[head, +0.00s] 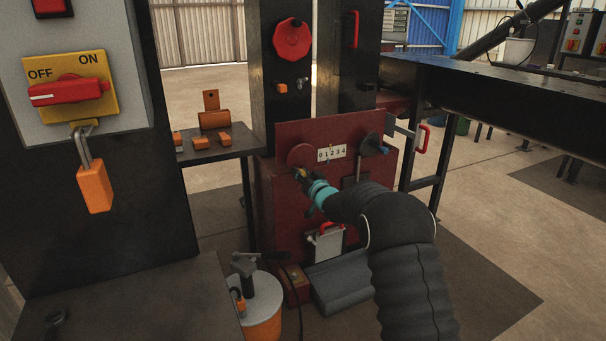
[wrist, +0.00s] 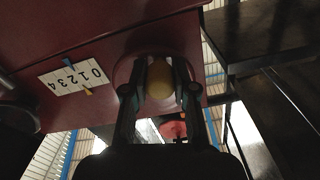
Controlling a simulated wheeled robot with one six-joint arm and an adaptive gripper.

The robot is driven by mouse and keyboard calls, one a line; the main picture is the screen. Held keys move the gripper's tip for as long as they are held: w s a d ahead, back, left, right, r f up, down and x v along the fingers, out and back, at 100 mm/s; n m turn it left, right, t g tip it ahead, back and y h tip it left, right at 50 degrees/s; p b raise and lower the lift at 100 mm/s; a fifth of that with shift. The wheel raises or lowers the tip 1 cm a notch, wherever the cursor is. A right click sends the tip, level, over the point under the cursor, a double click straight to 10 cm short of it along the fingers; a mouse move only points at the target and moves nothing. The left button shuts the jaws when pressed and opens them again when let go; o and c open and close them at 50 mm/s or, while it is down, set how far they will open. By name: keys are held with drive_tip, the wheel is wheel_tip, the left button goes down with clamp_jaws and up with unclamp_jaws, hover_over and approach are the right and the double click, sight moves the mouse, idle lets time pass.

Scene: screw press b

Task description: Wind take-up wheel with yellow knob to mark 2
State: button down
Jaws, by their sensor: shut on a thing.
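The take-up wheel (head: 301,155) is a dull red disc on the left of the red press front; it also shows in the wrist view (wrist: 123,72). Its yellow knob (wrist: 160,82) sits between the fingers of my gripper (wrist: 164,75), which is shut on it. In the head view my gripper (head: 302,176) is at the wheel's lower edge and mostly hides the knob. A white scale (head: 331,153), marked 0 to 4, is right of the wheel. In the wrist view the scale (wrist: 72,78) appears upside down, with a small yellow pointer (wrist: 88,91) near 1 and a blue one (wrist: 66,61) near 2.
A dark wheel (head: 372,144) with a blue knob (head: 384,150) is right of the scale. A shelf (head: 226,149) with orange parts stands left of the press. An orange-and-white bucket (head: 263,308) and a grey box (head: 343,287) stand low in front.

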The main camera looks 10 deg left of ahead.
idle(0.3)
drive_tip(key=c, duration=0.9)
unclamp_jaws()
drive_tip(key=v, duration=1.2)
